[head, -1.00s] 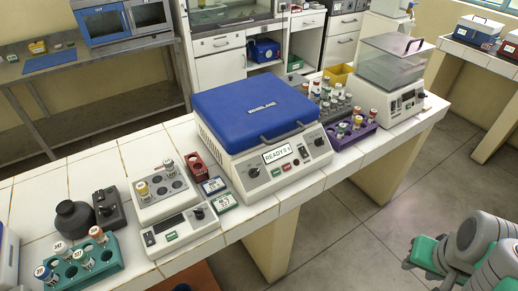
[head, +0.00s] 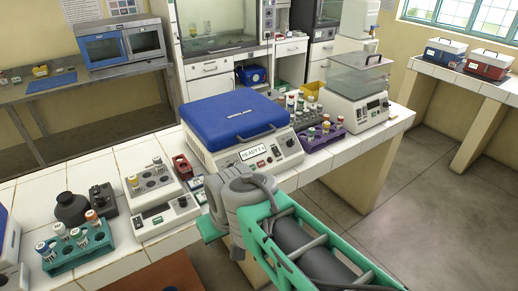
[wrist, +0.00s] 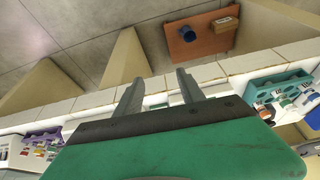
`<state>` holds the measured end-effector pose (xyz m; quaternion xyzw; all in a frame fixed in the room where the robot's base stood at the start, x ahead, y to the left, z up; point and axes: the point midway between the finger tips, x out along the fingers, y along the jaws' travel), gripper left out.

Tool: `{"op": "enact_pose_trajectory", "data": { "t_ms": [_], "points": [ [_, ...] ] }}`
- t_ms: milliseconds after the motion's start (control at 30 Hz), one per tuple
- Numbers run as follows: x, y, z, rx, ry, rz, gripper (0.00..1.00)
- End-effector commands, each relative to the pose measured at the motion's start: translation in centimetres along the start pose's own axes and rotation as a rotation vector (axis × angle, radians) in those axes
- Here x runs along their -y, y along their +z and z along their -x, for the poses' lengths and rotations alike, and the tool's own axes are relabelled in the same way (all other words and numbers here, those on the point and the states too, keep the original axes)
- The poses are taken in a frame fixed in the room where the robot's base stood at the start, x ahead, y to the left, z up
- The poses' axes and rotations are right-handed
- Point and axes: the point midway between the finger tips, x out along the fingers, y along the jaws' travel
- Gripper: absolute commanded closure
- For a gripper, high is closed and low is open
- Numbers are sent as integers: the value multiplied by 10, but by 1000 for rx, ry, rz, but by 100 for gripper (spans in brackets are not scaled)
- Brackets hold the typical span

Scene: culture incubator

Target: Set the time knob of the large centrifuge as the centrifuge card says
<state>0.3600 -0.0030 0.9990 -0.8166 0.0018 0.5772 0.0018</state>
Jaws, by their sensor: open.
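The large centrifuge, with a blue lid (head: 235,118) that is closed, stands on the tiled bench. Its front panel carries a display (head: 253,152) reading something like READY and a dark knob on the right (head: 290,143). The left part of the panel, where a second knob sat in the earlier view, is hidden behind my arm. A small card (head: 195,183) lies left of the centrifuge, partly covered; its text is unreadable. In the wrist view my gripper (wrist: 155,84) is open and empty, above the bench's front edge. It touches no knob there.
A purple tube rack (head: 322,138) and a clear-lidded machine (head: 358,100) stand right of the centrifuge. A small device with a tube block (head: 155,185), a red rack (head: 183,166) and a teal rack (head: 78,250) stand left. Floor is open at right.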

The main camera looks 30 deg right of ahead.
Motion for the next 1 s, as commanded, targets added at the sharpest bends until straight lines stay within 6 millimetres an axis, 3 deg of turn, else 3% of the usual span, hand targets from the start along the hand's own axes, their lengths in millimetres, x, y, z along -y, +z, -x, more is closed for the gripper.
{"op": "enact_pose_trajectory", "data": {
  "t_ms": [67, 133, 233, 300, 367, 400, 500, 633, 767, 1000],
  "points": [
    [-22, -21, -38, -88, 13, -72, 52],
    [-53, -57, -72, -230, 30, -162, 52],
    [-124, -113, -116, -497, 69, -317, 52],
    [-184, -143, -132, -694, 105, -418, 52],
    [-236, -157, -137, -855, 138, -493, 52],
    [-268, -161, -137, -952, 159, -534, 52],
    [-330, -160, -128, -1146, 208, -604, 52],
    [-366, -156, -112, -1271, 238, -639, 52],
    [-376, -168, -109, -1288, 240, -640, 52],
    [-398, -206, -123, -1285, 240, -640, 52]
  ]
}}
